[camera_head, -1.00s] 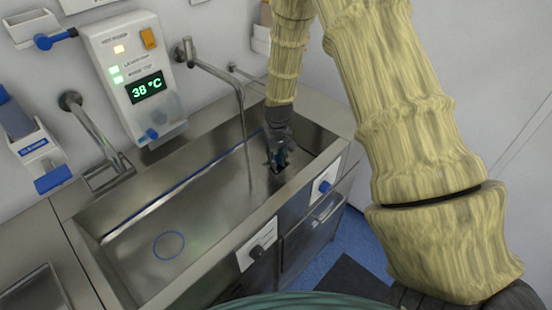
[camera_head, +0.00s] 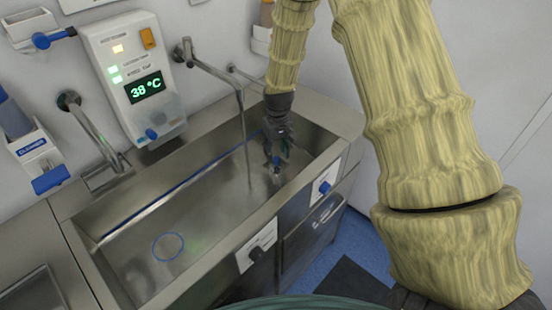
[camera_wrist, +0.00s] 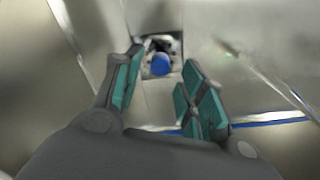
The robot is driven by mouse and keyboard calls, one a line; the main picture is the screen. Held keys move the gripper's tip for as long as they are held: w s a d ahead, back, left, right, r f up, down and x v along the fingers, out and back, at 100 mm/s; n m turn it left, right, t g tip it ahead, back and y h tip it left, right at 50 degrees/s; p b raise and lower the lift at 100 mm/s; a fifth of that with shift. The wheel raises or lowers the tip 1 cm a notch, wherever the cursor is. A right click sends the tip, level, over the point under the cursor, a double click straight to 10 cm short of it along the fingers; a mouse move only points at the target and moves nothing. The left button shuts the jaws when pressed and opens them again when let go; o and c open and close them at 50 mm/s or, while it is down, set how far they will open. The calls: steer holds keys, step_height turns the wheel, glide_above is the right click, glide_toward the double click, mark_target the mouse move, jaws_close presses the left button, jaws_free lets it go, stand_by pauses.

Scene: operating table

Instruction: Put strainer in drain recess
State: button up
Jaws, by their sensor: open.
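The strainer shows as a small metal piece with a round blue knob (camera_wrist: 160,64) in the wrist view. In the head view the strainer (camera_head: 276,171) is a small pale spot below my gripper (camera_head: 278,156), at the right end of the basin. In the wrist view my gripper (camera_wrist: 164,72) is open, its teal pads apart on either side of the knob, with nothing between them.
The steel basin (camera_head: 135,262) has a blue ring (camera_head: 168,247) on its floor at the left. A thin spout (camera_head: 243,125) hangs down left of my gripper. A control panel (camera_head: 133,75) reading 38 °C is on the wall. The basin's left floor is free.

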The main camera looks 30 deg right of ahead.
mark_target(277, 159)
step_height(277, 159, up, 8)
steer(key=b, duration=0.1)
steer(key=shift+s, duration=0.15)
steer(key=shift+f, duration=0.15)
stand_by(1.3)
